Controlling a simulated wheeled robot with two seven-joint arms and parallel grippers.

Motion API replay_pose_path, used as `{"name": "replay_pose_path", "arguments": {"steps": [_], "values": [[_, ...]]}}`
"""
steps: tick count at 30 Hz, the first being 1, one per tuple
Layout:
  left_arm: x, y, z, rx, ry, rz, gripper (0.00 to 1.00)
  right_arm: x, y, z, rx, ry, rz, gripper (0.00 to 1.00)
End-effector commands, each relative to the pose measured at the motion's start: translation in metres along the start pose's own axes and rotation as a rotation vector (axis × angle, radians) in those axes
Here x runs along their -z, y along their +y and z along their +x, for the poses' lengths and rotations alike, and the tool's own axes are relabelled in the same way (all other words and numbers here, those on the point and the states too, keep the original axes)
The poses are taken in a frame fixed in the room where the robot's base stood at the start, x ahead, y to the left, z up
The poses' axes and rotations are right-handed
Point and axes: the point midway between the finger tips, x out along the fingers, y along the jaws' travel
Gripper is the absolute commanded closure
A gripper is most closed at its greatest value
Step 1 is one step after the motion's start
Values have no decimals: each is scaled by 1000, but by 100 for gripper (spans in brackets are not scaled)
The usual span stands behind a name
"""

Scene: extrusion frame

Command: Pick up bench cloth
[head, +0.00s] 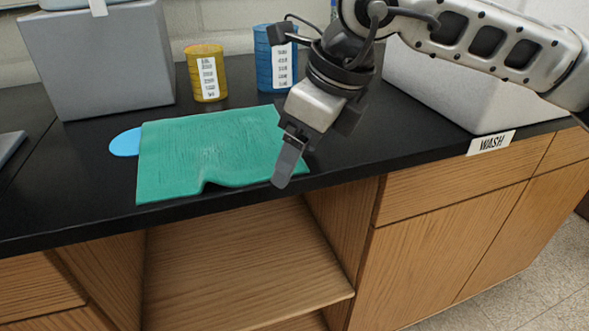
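The bench cloth (205,150) is a green, rectangular cloth lying on the black bench top. Its front edge is rumpled near the bench's front edge, with a small raised fold. My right gripper (287,165) comes in from the upper right and points down at the cloth's right end. Its fingers overlap the cloth's right edge in the picture; I cannot tell whether they touch or grip it. The fingers appear close together, seen from the side. The gripper hides part of the cloth's right edge. My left gripper is not in view.
A light blue round piece (125,143) is partly under the cloth's left edge. A yellow labelled can (194,75), a blue labelled can (263,67) and a grey bin (95,65) stand behind. A pale bin (440,88) is at right, near a WASH label (491,143). An open wooden shelf (240,265) lies below.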

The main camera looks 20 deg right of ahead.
Motion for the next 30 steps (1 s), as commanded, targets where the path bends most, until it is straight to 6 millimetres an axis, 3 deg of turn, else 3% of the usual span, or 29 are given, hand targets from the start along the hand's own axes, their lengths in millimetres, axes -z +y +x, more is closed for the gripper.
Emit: {"name": "replay_pose_path", "arguments": {"steps": [11,26,30], "values": [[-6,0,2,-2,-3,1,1,1,0,5,0,1,0,27],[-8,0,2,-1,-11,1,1,0,0,4,-1,2,-1,97],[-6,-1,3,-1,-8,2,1,0,0,4,-1,2,-1,100]]}}
